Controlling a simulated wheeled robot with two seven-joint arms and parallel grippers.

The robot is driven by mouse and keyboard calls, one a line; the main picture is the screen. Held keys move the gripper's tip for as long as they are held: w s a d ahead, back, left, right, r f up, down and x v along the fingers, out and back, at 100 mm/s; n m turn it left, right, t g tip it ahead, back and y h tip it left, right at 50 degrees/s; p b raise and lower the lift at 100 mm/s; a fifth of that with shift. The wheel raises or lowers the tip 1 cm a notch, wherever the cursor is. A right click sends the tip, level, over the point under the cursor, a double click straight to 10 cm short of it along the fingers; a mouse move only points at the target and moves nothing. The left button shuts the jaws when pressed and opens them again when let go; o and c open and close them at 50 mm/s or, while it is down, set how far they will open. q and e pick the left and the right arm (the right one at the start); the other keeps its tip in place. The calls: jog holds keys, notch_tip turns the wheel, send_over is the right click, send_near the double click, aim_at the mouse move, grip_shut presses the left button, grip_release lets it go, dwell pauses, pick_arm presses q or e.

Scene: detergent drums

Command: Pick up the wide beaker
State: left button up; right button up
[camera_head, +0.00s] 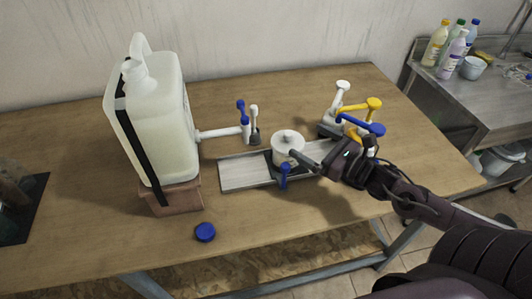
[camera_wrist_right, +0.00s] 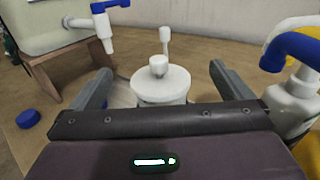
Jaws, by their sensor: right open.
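A wide white round vessel with a knobbed lid (camera_head: 288,148), which I take to be the wide beaker, stands upright on a dark square plate on the pale board. My right gripper (camera_head: 304,157) reaches in from the right, low over the board, beside the vessel. In the right wrist view the white vessel (camera_wrist_right: 160,88) stands between the two spread fingers (camera_wrist_right: 159,72), with gaps visible at both sides. Its lower part is hidden behind the gripper body. My left gripper is not in view.
A large jug with a tap (camera_head: 160,120) stands on a wooden block (camera_head: 175,197) at left. A blue cap (camera_head: 205,232) lies in front. Pump bottles with yellow (camera_head: 360,106) and blue (camera_head: 362,125) heads stand close behind my right gripper. A small blue part (camera_head: 284,176) is before the vessel.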

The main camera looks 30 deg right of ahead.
aim_at(287, 152)
jog(key=f, duration=0.4)
jog(key=s+f, duration=0.1)
jog(key=f, duration=0.1)
jog(key=shift+d, duration=0.25)
jog(key=shift+a+f+b, duration=0.1)
jog(key=shift+f+b, duration=0.2)
jog(key=shift+f, duration=0.65)
jog(key=shift+x, duration=1)
jog(key=shift+w+a, duration=0.1)
jog(key=shift+w+a+r, duration=0.1)
jog(key=shift+w, duration=0.2)
jog(key=shift+p+x, duration=0.55)
jog(key=shift+x, duration=1.85)
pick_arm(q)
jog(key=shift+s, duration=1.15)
